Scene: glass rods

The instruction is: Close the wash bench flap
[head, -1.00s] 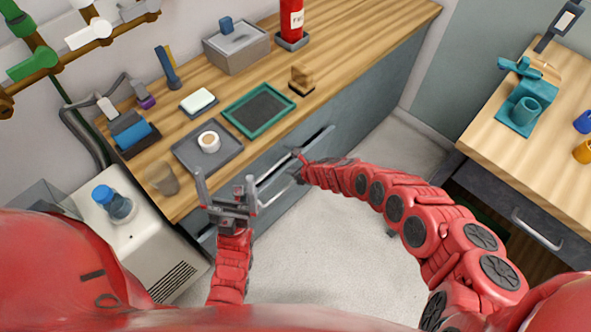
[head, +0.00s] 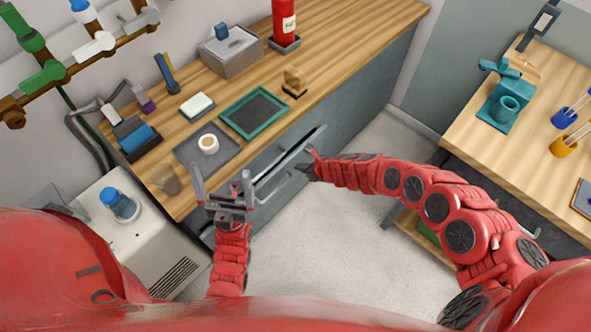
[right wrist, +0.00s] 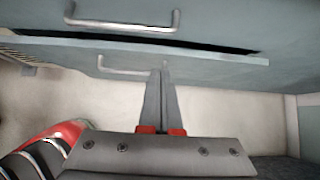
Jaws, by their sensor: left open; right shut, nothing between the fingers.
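The wash bench (head: 345,95) has a grey-blue front. A flap or front panel (head: 290,163) stands out a little from it, with a dark gap along its edge. In the right wrist view, the panel (right wrist: 215,68) has a bar handle (right wrist: 125,68), and a dark gap separates it from another grey face with a handle (right wrist: 120,24). My right gripper (head: 311,158) is shut and empty, with its tips (right wrist: 160,74) close to the panel; contact cannot be told. My left gripper (head: 222,176) is open and empty, raised in front of the bench's left end.
The bench top holds a grey tray (head: 228,150) with a cup, a green-rimmed tray (head: 284,122), a metal box (head: 230,62) and a red bottle (head: 285,20). A second table (head: 480,125) stands at right. Pale floor (head: 310,235) lies between.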

